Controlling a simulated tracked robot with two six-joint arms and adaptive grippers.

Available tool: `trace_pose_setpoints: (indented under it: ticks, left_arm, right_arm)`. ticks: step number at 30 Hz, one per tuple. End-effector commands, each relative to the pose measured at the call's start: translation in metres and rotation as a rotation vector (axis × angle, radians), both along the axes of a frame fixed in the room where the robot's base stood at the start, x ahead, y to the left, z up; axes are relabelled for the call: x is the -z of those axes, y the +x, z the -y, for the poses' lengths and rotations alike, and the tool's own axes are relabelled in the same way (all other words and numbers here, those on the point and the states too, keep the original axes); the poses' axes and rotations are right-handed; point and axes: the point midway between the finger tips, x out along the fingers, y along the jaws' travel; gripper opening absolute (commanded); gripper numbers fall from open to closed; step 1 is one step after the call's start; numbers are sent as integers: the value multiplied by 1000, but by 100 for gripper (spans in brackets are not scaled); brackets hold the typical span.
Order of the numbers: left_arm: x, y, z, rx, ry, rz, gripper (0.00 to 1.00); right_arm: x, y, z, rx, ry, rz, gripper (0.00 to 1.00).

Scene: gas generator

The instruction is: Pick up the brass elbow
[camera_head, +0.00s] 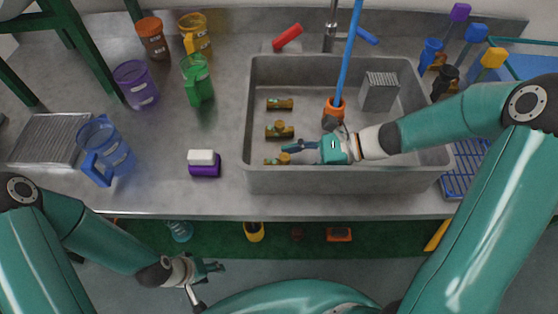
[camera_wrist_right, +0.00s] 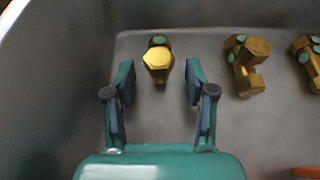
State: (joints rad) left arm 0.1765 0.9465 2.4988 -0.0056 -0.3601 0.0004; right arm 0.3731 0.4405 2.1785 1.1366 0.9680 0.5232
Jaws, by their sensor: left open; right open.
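Brass fittings lie in the grey sink in a row. The nearest one (camera_head: 277,160), which looks like the brass elbow, is partly hidden by my right gripper (camera_head: 292,147). In the right wrist view this fitting (camera_wrist_right: 157,61) lies just beyond and between the open fingertips of the right gripper (camera_wrist_right: 160,85), not gripped, with a hexagonal end facing me. A branched fitting (camera_head: 279,131) is in the middle, also in the wrist view (camera_wrist_right: 247,64). The farthest fitting (camera_head: 280,104) looks straight. My left gripper (camera_head: 214,267) is open and empty in front of the counter.
The sink's front wall (camera_head: 340,180) is close to my right gripper. An orange-ended blue hose (camera_head: 335,108) hangs beside it, and a grey ribbed block (camera_head: 380,91) stands at the sink's back right. Coloured cups and a white-and-purple block (camera_head: 204,163) stand on the counter at left.

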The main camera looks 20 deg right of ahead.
Motion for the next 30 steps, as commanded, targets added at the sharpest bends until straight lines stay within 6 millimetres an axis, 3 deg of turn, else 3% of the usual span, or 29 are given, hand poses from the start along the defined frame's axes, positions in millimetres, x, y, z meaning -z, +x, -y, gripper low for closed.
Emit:
trace_pose_setpoints:
  ticks: [4,12,22,30]
  left_arm:
    - [1,0,0,0,0,0,50]
    - [1,0,0,0,0,0,50]
    - [1,0,0,0,0,0,50]
    - [1,0,0,0,0,0,50]
  right_arm:
    - [6,4,-15,-1,1,-1,55]
    - [7,5,-17,0,0,0,55]
    - [7,5,-17,0,0,0,0]
    - [7,5,-17,0,0,0,0]
